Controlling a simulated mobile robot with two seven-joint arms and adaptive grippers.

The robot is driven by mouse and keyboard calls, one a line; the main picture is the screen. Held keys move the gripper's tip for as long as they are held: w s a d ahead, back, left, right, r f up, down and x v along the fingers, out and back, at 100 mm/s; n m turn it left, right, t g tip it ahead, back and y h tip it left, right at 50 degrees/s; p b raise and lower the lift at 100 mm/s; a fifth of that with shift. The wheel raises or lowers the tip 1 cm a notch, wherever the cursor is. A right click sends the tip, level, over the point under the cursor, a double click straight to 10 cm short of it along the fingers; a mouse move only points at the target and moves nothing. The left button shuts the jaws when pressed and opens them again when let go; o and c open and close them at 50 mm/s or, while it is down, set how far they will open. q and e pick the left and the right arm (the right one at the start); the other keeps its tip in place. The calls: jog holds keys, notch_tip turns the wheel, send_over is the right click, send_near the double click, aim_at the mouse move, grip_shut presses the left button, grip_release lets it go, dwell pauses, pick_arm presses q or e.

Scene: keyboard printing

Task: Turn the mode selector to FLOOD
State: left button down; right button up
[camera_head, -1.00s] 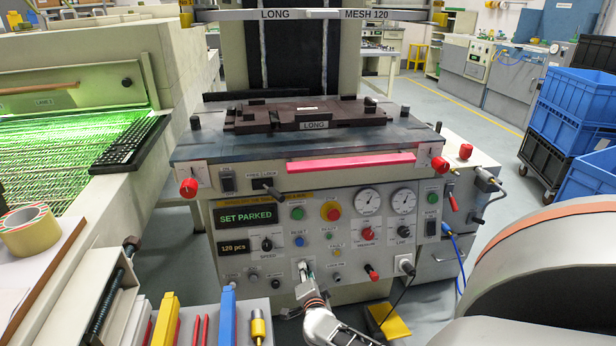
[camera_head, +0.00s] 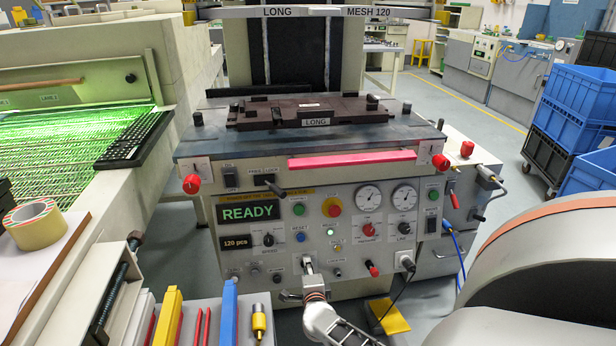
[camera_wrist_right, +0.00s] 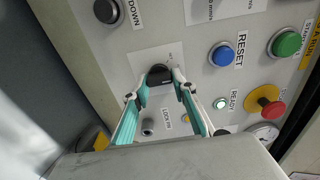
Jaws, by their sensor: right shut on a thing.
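The black knob (camera_wrist_right: 160,75), which I take to be the mode selector, sits on a pale plate low on the press's front panel. Its label is too small and too covered to read, so I cannot tell which position it points to. My right gripper (camera_wrist_right: 161,82) is shut on this knob, one teal-lined finger on each side. In the head view my right gripper (camera_head: 308,264) is against the lower middle of the panel and hides the knob. My left gripper is not in view.
The display (camera_head: 248,212) reads READY. A blue RESET button (camera_head: 300,238), a red stop button (camera_head: 332,207) and a LOCK PIN knob (camera_wrist_right: 147,127) are close by. A yellow pad (camera_head: 390,316) lies below the panel. Blue crates (camera_head: 575,110) stand at the right.

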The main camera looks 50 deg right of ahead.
jog(key=shift+a, duration=0.2)
jog(key=o, duration=1.1)
jog(key=shift+d, duration=0.1)
jog(key=v, duration=1.2)
